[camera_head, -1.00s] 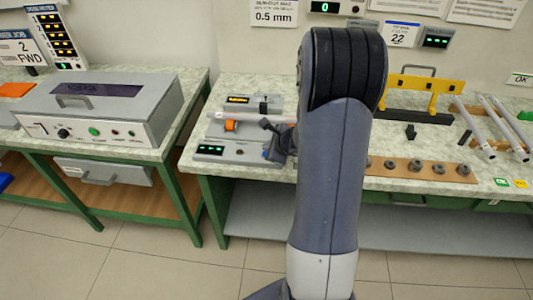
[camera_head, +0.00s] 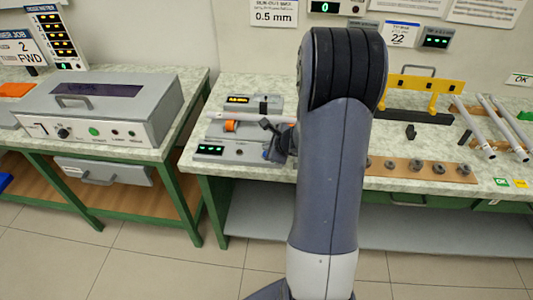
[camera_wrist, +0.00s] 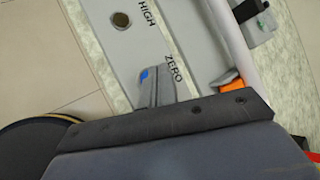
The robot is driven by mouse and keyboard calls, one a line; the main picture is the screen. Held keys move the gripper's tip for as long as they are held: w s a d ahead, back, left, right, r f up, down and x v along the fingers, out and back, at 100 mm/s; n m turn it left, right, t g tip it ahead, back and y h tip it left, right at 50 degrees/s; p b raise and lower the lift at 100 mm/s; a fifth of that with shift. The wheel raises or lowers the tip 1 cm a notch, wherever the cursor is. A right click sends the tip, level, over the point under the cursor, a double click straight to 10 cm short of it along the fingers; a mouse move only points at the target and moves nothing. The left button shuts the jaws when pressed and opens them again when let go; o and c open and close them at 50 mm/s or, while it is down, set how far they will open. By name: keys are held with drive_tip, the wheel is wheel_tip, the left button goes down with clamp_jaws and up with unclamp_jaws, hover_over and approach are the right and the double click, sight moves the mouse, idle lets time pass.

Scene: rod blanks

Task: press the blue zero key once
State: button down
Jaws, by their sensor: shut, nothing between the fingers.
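The blue zero key (camera_wrist: 144,74) shows as a small blue patch beside the printed word ZERO in the wrist view. My gripper (camera_wrist: 155,85) is shut and empty, its tip right at the key and hiding part of it. I cannot tell whether the tip touches or presses it. The key sits on the grey base of the run-out gauge (camera_head: 228,156), which stands on the left part of the right bench. In the head view the end of my arm covers much of the gauge's right side.
A pale rod (camera_wrist: 228,45) and an orange support (camera_wrist: 231,86) lie close to the gripper. A grey marking machine (camera_head: 100,105) stands on the left bench. Several rods (camera_head: 480,125) lie at the right.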

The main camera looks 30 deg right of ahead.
drive_tip(key=shift+f, duration=0.1)
drive_tip(key=shift+f+b, duration=0.4)
drive_tip(key=shift+b, duration=0.2)
drive_tip(key=shift+f+b, duration=0.35)
drive_tip(key=shift+b, duration=0.15)
idle(0.4)
drive_tip(key=shift+r, duration=0.1)
drive_tip(key=shift+r+p, duration=0.6)
drive_tip(key=shift+r, duration=0.1)
wheel_tip(320, 180, up, 5)
drive_tip(key=p, duration=0.4)
drive_tip(key=shift+r, duration=0.1)
drive_tip(key=shift+f, duration=0.2)
idle(0.6)
